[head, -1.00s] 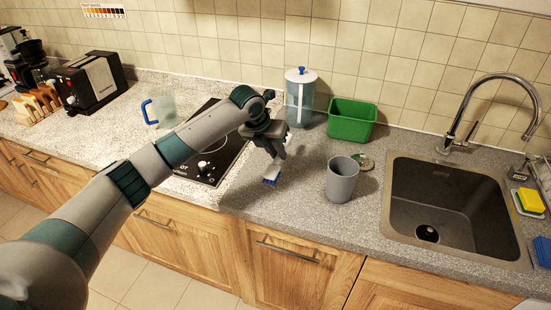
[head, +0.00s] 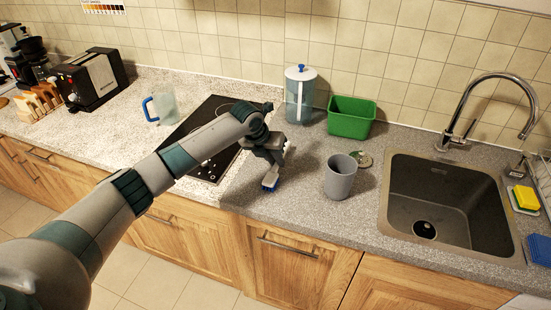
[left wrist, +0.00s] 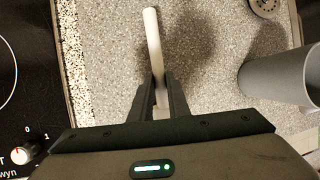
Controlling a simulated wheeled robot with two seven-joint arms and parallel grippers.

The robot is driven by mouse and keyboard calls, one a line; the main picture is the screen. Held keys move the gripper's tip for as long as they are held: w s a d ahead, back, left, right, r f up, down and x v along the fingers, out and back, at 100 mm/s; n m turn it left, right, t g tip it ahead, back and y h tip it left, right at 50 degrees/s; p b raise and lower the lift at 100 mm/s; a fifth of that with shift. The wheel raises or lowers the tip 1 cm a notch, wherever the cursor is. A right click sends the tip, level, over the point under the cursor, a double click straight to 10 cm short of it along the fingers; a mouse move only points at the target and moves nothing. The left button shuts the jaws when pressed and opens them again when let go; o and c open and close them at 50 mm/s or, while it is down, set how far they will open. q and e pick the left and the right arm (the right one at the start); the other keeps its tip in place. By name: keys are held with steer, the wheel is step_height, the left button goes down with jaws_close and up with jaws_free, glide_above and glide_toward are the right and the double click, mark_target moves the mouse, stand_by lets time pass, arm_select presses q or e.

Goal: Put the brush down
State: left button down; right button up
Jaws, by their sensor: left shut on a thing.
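The brush (head: 269,184) has blue bristles and a white handle. My left gripper (head: 275,164) is shut on it over the grey counter, left of the grey cup. In the left wrist view the white handle (left wrist: 153,45) sticks out from between the fingers (left wrist: 161,90) of my left gripper. The bristles point down in the head view, close to the counter; I cannot tell whether they touch it. The bristle end is hidden in the left wrist view. My right gripper is not in view.
A grey cup (head: 340,178) stands right of the brush, with a round metal drain piece (head: 361,159) behind it. A green bin (head: 351,118) and a lidded jug (head: 299,98) stand at the back. The sink (head: 447,205) is at right, the black hob (head: 207,140) at left.

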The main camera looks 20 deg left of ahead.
arm_select(q)
steer(key=shift+f, duration=0.15)
steer(key=c, duration=1.7)
jaws_free()
steer(key=shift+r, duration=0.25)
steer(key=shift+s+a+r, duration=0.15)
steer(key=shift+s+r, duration=0.05)
steer(key=shift+r, duration=0.25)
steer(key=shift+b+v, duration=1.65)
steer(key=shift+v, duration=3.8)
